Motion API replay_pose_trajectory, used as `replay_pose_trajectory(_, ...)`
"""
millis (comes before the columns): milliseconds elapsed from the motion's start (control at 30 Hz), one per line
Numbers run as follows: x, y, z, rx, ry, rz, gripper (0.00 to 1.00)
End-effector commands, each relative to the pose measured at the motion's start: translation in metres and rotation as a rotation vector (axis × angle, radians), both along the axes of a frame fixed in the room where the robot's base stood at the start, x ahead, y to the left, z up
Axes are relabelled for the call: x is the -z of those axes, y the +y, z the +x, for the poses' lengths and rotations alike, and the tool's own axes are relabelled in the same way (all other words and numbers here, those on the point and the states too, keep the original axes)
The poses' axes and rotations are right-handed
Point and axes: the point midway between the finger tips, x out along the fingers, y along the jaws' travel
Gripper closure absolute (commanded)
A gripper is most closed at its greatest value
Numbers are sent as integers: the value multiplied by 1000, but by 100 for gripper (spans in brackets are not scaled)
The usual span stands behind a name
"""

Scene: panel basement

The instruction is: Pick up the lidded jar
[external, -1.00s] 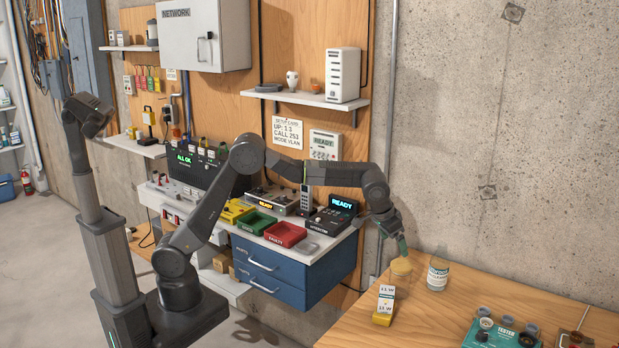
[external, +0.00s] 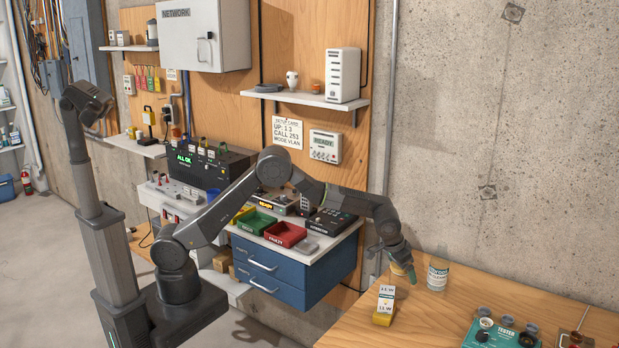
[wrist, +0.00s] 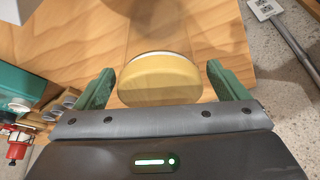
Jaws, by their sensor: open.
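The lidded jar (wrist: 160,80) shows in the wrist view as a round, pale yellow lid with a white rim and a clear body beyond it. It stands on the wooden table (wrist: 80,40), between the two green fingers of my gripper. My gripper is open and points down at the jar. Whether the fingers touch it I cannot tell.
A green tester (external: 500,334) is farther right. The blue drawer unit (external: 290,265) is to the left.

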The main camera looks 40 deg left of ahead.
Motion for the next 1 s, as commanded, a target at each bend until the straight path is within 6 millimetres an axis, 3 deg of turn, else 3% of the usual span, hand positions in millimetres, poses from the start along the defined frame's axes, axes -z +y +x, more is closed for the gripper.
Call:
replay_pose_trajectory(333, 7, -2, 3, 0, -1, -2, 9)
replay_pose_trajectory(600, 7, -2, 3, 0, 0, -1, 62)
replay_pose_trajectory(700, 6, -2, 3, 0, -2, -2, 77)
replay_pose_trajectory(1000, -3, -2, 3, 0, -3, -4, 77)
